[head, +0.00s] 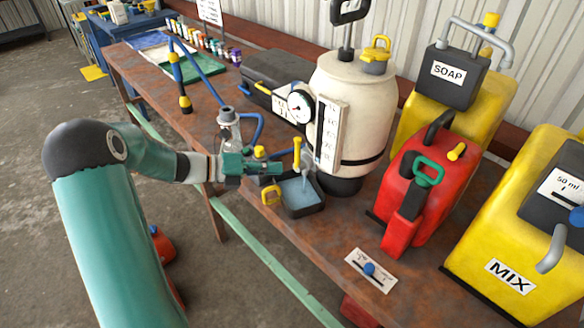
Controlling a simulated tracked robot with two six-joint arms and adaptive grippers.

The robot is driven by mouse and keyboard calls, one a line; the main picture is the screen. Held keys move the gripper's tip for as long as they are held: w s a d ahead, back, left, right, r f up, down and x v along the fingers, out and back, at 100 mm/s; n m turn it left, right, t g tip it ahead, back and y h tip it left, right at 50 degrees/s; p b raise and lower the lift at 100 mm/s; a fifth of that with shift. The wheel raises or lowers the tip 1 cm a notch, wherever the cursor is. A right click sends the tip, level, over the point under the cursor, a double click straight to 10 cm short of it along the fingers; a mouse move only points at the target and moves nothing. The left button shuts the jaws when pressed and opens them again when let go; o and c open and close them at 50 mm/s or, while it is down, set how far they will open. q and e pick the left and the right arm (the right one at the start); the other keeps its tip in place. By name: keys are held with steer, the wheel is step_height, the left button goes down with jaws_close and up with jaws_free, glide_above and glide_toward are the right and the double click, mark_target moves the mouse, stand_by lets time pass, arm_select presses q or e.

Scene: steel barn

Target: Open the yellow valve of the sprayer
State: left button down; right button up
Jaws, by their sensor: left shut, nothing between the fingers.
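The sprayer (352,110) is a cream tank with a black base, a round gauge (300,106) and a white level scale (329,135). A yellow lever (297,153), which looks like the valve, stands upright low at its left side. A pale blue streak shows below it, over a black tray (306,211) holding blue liquid. My left gripper (279,168) is shut and empty, its tip just left of the lever's lower part; I cannot tell if they touch. My right gripper is not in view.
A clear bottle (229,127) stands behind my left gripper, near a blue hose (205,90). A red can (425,185), a yellow SOAP container (455,95) and a yellow MIX container (530,235) stand to the right. A card with a blue knob (370,269) lies on the front bench.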

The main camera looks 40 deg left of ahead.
arm_select(q)
steer(key=shift+s+a, duration=0.65)
steer(key=shift+s, duration=0.3)
